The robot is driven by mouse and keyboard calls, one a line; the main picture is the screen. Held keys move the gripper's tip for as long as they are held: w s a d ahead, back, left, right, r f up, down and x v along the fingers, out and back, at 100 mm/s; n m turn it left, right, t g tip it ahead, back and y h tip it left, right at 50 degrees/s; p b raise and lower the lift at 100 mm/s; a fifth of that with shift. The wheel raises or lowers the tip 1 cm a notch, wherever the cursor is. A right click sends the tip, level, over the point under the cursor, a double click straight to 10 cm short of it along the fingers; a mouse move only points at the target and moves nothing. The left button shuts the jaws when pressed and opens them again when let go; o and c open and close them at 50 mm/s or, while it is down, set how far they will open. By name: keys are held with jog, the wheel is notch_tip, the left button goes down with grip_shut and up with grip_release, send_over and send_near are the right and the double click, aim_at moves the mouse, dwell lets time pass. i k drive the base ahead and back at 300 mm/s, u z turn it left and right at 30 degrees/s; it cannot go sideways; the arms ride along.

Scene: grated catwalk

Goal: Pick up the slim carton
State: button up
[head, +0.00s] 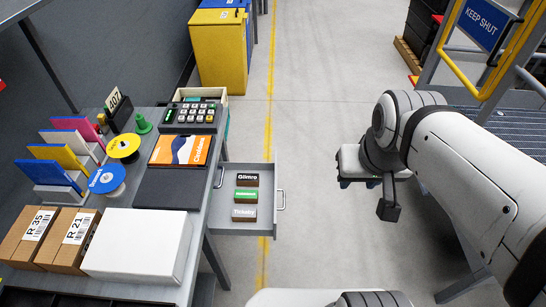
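An open grey drawer (262,196) sticks out from the right side of the table. Three small slim cartons lie in it in a column: a dark one labelled Glimro (247,180), one with a green label (246,195), and a brown one labelled Tickatoo (244,213). I cannot tell which one is the slim carton. My gripper (388,208) hangs from my white arm to the right of the drawer, over the floor and well apart from the cartons. Its fingers are mostly hidden, so its opening does not show.
The table holds a white box (138,245), brown boxes (75,240), a dark flat case (172,188), an orange box (181,150), a keypad device (191,114), spools and colored folders. A yellow cabinet (220,50) stands behind. A yellow-railed gate is at right. Floor between is clear.

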aim_at(251, 197)
jog(key=z, duration=0.5)
jog(key=i, duration=1.75)
jog(key=u, duration=2.8)
jog(key=k, duration=0.95)
jog(key=u, duration=0.05)
jog(key=i, duration=0.6)
